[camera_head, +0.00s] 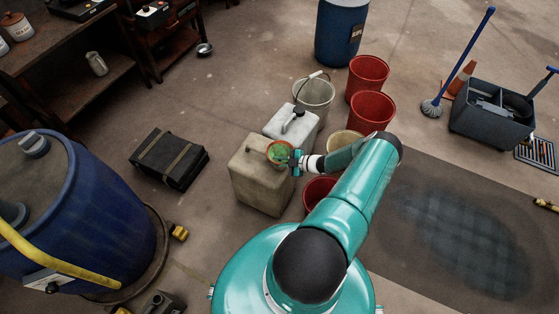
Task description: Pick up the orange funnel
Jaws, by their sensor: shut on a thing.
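The orange funnel (279,149) shows as a small round rim with a greenish inside, just above the right top edge of a beige jerrycan (258,182). My gripper (293,158) is at the funnel's right side and is shut on it. The fingertips are small, and the funnel's lower part is hidden. I cannot tell whether the funnel touches the jerrycan.
A white jerrycan (292,124), a pale bucket (314,95) and red buckets (371,110) stand close behind my gripper. A blue vat (75,210) is at left, with a black case (169,158) beside it. A dark mat (455,225) lies at right.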

